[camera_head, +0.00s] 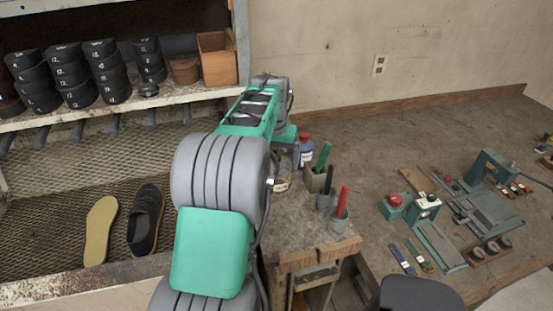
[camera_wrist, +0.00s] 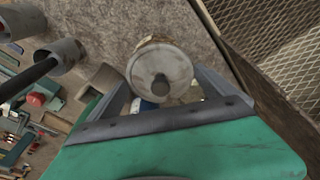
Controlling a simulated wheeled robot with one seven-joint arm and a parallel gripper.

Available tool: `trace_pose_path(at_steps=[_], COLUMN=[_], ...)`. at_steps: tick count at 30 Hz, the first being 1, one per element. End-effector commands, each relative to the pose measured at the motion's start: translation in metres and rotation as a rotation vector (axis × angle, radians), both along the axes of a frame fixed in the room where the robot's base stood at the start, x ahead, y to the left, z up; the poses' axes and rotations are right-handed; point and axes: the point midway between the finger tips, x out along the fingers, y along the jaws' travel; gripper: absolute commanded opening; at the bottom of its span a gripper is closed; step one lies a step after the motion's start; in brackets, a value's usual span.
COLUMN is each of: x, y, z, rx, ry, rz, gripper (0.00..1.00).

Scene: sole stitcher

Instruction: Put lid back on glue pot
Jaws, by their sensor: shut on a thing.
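A round grey lid (camera_wrist: 160,70) with a small knob sits between the fingertips of my gripper (camera_wrist: 162,78) in the wrist view. The gripper is shut on it, with a finger at either side of its rim. A beige edge, seemingly the glue pot (camera_wrist: 153,41), shows just beyond the lid. I cannot tell whether the lid touches the pot or is seated on it. In the head view the small pale glue pot (camera_head: 281,184) stands on the bench beside my arm, partly covered by it. My fingers and the lid are hidden there.
A blue bottle (camera_head: 305,152) with a red cap stands close behind the pot. A box with a green-handled tool (camera_head: 322,158) and a cup with a red-handled tool (camera_head: 341,211) stand to the right.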

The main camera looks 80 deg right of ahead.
Motion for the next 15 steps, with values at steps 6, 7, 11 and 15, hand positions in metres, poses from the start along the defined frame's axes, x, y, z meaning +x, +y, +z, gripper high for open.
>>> trace_pose_path(at_steps=[6,7,11,15], x=[0.0000,0.0000,0.0000,-0.0001], y=[0.0000,0.0000,0.0000,-0.0001], z=[-0.0003,-0.0003,-0.0001,0.0000], rx=[0.000,0.000,0.000,0.000], ry=[0.000,0.000,0.000,0.000], rz=[0.000,0.000,0.000,0.000], gripper=[0.56,0.56,0.99,1.00])
